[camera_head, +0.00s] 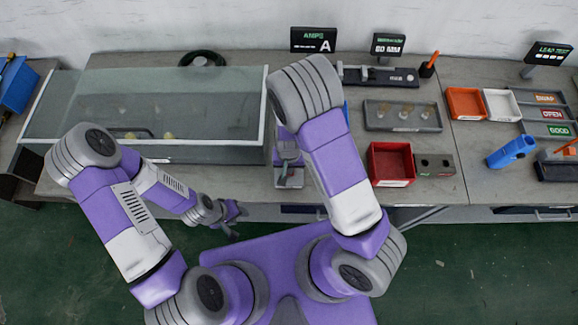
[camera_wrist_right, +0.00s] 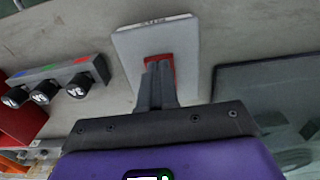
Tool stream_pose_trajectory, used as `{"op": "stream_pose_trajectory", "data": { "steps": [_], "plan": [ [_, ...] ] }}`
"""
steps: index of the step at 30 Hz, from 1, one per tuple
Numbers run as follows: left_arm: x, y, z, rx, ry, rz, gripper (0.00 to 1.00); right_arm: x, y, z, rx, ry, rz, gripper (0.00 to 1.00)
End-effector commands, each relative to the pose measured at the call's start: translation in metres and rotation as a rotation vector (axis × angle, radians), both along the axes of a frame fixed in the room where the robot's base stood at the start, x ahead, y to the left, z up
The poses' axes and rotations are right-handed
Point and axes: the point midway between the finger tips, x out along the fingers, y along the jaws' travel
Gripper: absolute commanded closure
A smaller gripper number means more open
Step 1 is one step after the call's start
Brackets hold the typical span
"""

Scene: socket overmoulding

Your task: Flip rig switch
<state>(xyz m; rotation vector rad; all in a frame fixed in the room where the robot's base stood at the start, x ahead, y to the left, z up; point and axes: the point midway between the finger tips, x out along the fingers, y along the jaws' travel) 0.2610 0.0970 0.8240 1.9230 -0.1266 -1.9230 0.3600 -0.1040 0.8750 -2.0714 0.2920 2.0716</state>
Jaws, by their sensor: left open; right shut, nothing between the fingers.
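The rig switch is a pale grey plate (camera_wrist_right: 188,45) with a red part (camera_wrist_right: 160,57) in its middle, in the right wrist view. My right gripper (camera_wrist_right: 158,66) is shut and empty, its fingertips over the red part and hiding most of it; I cannot tell if they touch it. In the head view a small grey unit (camera_head: 289,183) sits at the bench's front edge, beneath my right gripper (camera_head: 288,164), which partly covers it. My left gripper (camera_head: 233,213) is open and empty, low in front of the bench and left of that unit.
A glass-walled case (camera_head: 200,110) stands left of the unit. A red bin (camera_head: 390,165), a tray of parts (camera_head: 402,116) and small orange (camera_head: 465,103) and white bins are to the right. Black knobs (camera_wrist_right: 46,92) sit on a bar in the right wrist view.

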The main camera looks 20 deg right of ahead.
Motion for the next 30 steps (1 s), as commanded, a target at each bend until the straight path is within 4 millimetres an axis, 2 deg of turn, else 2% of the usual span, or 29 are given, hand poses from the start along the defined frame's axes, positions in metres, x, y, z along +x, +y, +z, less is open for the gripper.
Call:
{"op": "stream_pose_trajectory", "data": {
  "steps": [11, 30],
  "plan": [
    [0.0, 0.0, -0.001, 0.0, 0.0, 0.0, 0.57, 0.0, 0.0, -0.002, 0.0, -0.001, 0.0, 1.0],
    [0.0, 0.0, 0.044, 0.0, 0.0, 0.0, 0.57, 0.0, 0.0, 0.048, 0.0, 0.0, 0.0, 1.0]
  ]
}}
